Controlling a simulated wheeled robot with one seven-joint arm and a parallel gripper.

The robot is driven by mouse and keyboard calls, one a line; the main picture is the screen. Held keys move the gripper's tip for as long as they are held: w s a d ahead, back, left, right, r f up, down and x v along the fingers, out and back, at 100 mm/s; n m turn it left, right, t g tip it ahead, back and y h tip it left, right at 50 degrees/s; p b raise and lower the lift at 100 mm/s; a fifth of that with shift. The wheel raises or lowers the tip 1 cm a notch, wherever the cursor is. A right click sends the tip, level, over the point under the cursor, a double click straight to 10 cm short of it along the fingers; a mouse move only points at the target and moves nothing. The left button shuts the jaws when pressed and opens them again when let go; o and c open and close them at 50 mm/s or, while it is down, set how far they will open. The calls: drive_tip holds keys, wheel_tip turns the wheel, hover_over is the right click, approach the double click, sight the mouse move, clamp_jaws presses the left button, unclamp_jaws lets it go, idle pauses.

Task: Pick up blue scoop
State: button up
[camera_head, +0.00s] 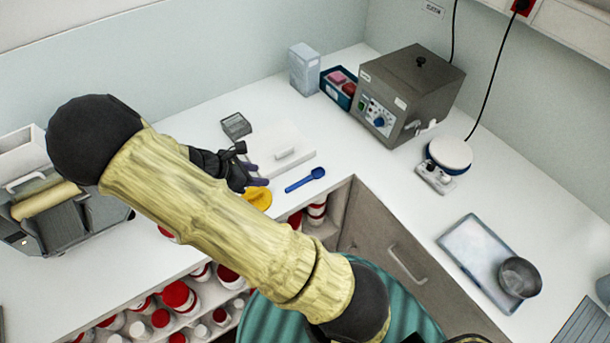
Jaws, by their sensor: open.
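The blue scoop (305,180) lies flat on the white counter, near the counter's front edge at the inner corner. Its round bowl end points up and right, its handle down and left. My gripper (262,174) is just left of the scoop, above the counter, with purple fingertips. It is open, and I see nothing between the fingers. My arm hides part of the counter and some of the gripper. The gripper and the scoop look apart.
A white board with a handle (287,153) lies behind the scoop. A yellow round thing (258,198) sits just below the gripper. A grey metal machine (411,95) stands at the back right. Shelves below hold red-lidded jars (180,297). Counter right of the scoop is clear.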

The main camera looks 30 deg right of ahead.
drive_tip(key=shift+d, duration=0.1)
drive_tip(key=p, duration=0.3)
approach(299, 182)
drive_tip(key=x, duration=0.3)
drive_tip(key=shift+r, duration=0.15)
idle(0.3)
drive_tip(key=shift+d, duration=0.1)
drive_tip(key=shift+d+f+p, duration=0.3)
drive_tip(key=shift+d+p, duration=0.1)
drive_tip(key=shift+p, duration=0.25)
drive_tip(key=shift+p+x, duration=1)
drive_tip(key=shift+x, duration=1)
drive_tip(key=shift+d+f, duration=0.1)
drive_tip(key=shift+f, duration=0.1)
drive_tip(key=shift+a, duration=0.3)
